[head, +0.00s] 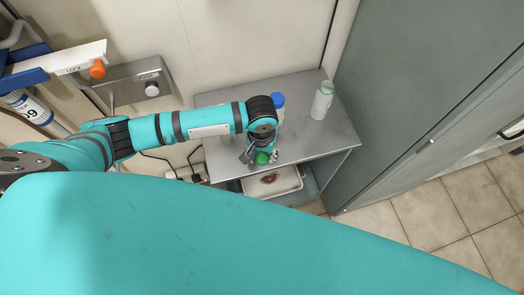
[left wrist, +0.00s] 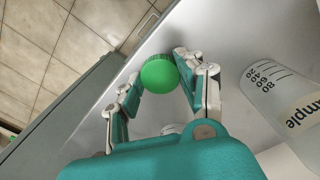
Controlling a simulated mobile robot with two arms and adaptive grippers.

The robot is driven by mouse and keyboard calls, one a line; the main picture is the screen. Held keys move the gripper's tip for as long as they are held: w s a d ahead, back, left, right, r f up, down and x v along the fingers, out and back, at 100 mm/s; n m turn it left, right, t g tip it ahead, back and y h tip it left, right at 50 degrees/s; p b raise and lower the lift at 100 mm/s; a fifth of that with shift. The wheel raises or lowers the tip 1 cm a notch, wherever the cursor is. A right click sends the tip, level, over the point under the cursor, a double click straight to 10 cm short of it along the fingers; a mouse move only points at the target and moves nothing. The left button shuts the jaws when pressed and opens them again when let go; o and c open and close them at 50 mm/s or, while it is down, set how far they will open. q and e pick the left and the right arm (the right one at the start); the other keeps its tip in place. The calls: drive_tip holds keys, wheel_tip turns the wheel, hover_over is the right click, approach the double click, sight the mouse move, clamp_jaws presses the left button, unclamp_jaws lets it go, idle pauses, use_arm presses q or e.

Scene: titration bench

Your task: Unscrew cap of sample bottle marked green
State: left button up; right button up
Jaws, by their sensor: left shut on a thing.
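My left gripper (head: 262,153) is shut on a green cap (head: 262,158) near the front edge of the grey metal table. In the left wrist view the green cap (left wrist: 160,74) sits between the two fingertips of the gripper (left wrist: 161,70). I see no bottle body under the cap, though the cap could hide one. A white bottle with a green ring at its neck (head: 322,100) stands upright at the table's back right, with no cap visible on it. My right gripper is not in view.
A blue-capped bottle (head: 278,104) stands just behind my left gripper. A clear bottle marked "Sample" (left wrist: 283,110) shows at the right of the wrist view. A tall grey cabinet (head: 420,85) borders the metal table (head: 310,142) on the right. A white tray (head: 284,184) lies below.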

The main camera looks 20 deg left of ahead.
use_arm(q)
drive_tip(key=o, duration=1.3)
drive_tip(key=shift+r, duration=0.35)
wheel_tip(320, 180, up, 11)
drive_tip(key=shift+r, duration=0.15)
drive_tip(key=shift+s, duration=0.1)
